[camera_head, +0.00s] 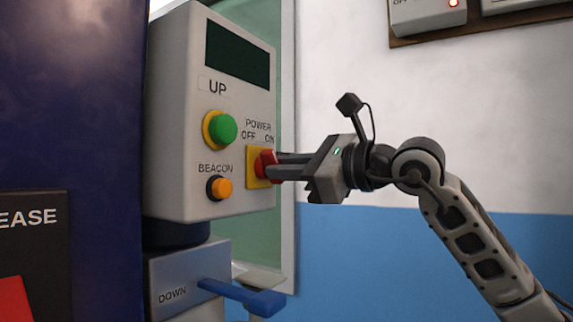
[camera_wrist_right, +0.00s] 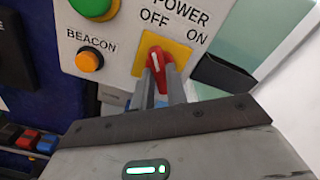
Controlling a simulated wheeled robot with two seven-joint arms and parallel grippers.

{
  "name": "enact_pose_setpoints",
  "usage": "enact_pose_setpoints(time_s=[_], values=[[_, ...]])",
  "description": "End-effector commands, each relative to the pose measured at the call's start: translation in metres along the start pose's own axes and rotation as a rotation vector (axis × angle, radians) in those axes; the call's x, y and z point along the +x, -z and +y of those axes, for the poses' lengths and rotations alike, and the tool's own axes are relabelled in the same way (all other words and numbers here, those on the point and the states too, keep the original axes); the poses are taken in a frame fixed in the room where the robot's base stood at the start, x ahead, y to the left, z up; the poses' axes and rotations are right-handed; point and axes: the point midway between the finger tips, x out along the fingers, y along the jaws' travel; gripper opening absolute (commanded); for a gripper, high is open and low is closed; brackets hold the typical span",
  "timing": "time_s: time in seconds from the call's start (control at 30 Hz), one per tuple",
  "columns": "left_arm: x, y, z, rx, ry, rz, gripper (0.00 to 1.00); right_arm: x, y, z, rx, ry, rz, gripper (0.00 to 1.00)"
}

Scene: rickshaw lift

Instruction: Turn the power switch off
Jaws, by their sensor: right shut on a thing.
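The power switch is a red knob (camera_head: 264,164) on a yellow plate (camera_head: 251,166), on the front of the pale control box (camera_head: 170,120), under the labels POWER, OFF and ON. My right gripper (camera_head: 272,168) reaches in from the right and is shut on the red knob. My left gripper is not in view.
A green UP button (camera_head: 222,129) and an orange BEACON button (camera_head: 221,188) sit left of the switch. Below is a DOWN box with a blue lever (camera_head: 254,298). A dark blue panel (camera_head: 70,110) stands at the left.

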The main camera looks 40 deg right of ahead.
Motion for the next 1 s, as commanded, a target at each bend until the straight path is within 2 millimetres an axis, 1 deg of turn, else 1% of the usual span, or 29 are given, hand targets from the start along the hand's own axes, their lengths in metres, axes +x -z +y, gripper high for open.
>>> enact_pose_setpoints(time_s=[0.3, 0.77, 0.8, 0.87, 0.9, 1.0], values=[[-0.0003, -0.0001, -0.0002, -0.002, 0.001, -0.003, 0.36, 0.0001, 0.0003, 0.0005, -0.099, -0.001, 0.001, 0.00], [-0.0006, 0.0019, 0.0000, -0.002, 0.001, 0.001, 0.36, 0.0000, 0.0003, 0.0006, -0.114, -0.001, 0.001, 0.00], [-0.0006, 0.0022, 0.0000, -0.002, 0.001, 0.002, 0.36, 0.0000, 0.0003, 0.0006, -0.114, -0.001, 0.001, 0.17], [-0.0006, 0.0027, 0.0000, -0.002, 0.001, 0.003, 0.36, 0.0000, 0.0003, 0.0006, -0.114, -0.001, 0.001, 0.34], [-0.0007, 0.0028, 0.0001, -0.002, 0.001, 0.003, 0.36, 0.0000, 0.0003, 0.0006, -0.114, -0.001, 0.001, 0.36], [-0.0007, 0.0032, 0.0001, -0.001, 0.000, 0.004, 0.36, 0.0000, 0.0002, 0.0004, -0.113, -0.001, 0.001, 0.36]])
